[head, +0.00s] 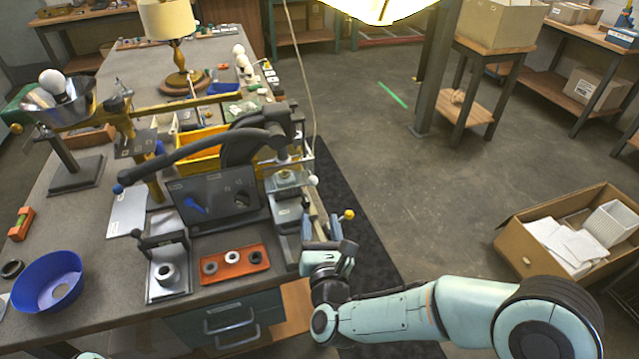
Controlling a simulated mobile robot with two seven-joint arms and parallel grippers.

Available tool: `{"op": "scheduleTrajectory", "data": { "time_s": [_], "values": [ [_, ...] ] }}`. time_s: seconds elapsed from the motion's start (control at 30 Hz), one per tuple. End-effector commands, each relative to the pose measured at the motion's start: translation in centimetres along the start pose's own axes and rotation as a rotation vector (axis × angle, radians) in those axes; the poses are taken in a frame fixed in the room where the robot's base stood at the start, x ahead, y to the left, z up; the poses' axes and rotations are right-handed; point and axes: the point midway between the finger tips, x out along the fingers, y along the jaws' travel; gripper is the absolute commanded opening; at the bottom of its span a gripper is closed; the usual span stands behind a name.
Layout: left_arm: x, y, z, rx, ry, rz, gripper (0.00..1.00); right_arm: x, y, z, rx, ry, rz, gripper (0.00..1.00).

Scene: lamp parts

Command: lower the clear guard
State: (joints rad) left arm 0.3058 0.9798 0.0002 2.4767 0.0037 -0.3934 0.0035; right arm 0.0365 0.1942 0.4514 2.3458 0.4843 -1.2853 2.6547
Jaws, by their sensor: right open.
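The clear guard (288,178) appears as a see-through panel at the right end of the dark press-like machine (245,145) on the bench. It seems to sit raised above a small grey block, though its exact tilt is hard to tell. A white ball knob shows just to its right. My right gripper (321,228) is open and empty at the bench's right edge, below and to the right of the guard and apart from it. My left gripper is out of view.
A yellow-knobbed lever (348,214) stands close to my right gripper. An orange tray (235,263) with several rings, a blue bowl (48,283) and a lamp (168,22) are on the bench. A cardboard box (520,245) is on the floor at right.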

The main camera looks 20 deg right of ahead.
Motion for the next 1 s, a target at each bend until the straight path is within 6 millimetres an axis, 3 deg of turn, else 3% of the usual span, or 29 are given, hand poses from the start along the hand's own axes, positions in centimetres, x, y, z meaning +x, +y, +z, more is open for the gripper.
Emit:
{"op": "scheduleTrajectory", "data": {
  "time_s": [0.3,0.5,0.7,1.0],
  "values": [
    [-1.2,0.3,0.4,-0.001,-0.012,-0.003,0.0,6.7,-0.1,0.2,-0.003,-0.001,-0.002,0.53],
    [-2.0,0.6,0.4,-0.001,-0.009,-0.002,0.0,10.1,0.0,0.2,-0.003,-0.001,0.0,0.53],
    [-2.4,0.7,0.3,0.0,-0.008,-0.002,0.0,11.7,0.0,0.1,-0.004,-0.002,0.001,0.53],
    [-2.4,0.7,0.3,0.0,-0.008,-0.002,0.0,11.9,0.0,0.1,-0.005,-0.001,0.002,0.53]
  ]
}}
